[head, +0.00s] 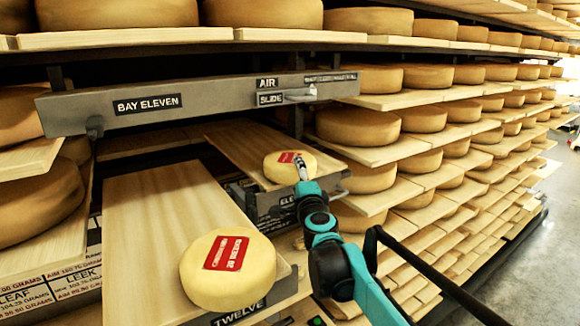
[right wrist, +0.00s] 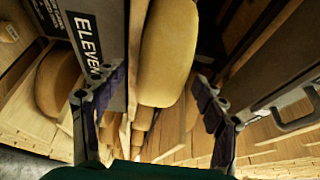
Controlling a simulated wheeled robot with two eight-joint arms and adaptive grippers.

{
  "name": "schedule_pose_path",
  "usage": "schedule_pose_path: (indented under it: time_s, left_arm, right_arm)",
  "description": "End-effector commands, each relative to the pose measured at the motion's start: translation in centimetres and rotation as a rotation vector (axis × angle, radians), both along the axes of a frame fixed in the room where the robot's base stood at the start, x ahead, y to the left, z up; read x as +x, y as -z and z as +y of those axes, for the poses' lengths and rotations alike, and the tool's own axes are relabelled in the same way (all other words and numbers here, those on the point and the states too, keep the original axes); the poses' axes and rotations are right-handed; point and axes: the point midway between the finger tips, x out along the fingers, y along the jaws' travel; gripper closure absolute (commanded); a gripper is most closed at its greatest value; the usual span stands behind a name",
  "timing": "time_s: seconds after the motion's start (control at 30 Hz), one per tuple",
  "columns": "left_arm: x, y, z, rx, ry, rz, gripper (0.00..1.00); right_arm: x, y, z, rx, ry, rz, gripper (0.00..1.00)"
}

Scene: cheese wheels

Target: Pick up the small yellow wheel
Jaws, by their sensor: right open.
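The small yellow wheel (head: 279,172) with a red label lies on the far pulled-out board in the head view. My right gripper (head: 300,166) is at its right side, overlapping it in that picture; contact cannot be told there. In the right wrist view a pale yellow wheel (right wrist: 168,50), apparently the same one, stands between and beyond the fingers of my open right gripper (right wrist: 155,84). Gaps show on both sides of it. A larger yellow wheel (head: 205,275) with a red label lies on the nearer board (head: 150,220). My left gripper is not in view.
A grey beam (head: 220,100) marked "BAY ELEVEN" crosses above the boards, with a slide handle (head: 300,94). Racks with several cheese wheels (head: 358,127) fill the right side. An "ELEVEN" plate (right wrist: 88,40) is close to the left finger. The floor (head: 520,260) at right is clear.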

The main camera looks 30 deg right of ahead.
Motion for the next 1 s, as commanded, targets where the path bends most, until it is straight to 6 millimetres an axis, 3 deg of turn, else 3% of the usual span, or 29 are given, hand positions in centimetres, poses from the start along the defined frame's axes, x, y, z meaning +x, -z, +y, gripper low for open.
schedule_pose_path:
  time_s: [0.07, 0.1, 0.3, 0.37, 0.77, 1.0]
  left_arm:
    - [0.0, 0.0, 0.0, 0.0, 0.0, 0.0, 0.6]
    - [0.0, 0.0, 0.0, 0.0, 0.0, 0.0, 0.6]
    - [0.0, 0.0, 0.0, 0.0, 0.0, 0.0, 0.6]
    - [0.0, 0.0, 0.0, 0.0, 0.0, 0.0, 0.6]
    - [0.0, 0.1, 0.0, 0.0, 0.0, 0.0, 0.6]
    - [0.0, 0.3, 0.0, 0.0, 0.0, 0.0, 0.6]
  right_arm:
    - [0.0, 0.0, 0.0, 0.0, 0.0, 0.0, 0.28]
    - [0.0, 0.0, 0.0, 0.0, 0.0, 0.0, 0.34]
    - [0.0, 0.0, 0.0, 0.0, 0.0, 0.0, 0.86]
    - [0.0, 0.0, 0.0, 0.0, 0.0, 0.0, 1.0]
    - [-0.1, -0.3, 0.0, 0.0, 0.001, 0.0, 1.0]
    - [-0.1, -2.0, 0.0, 0.0, 0.001, 0.001, 1.0]
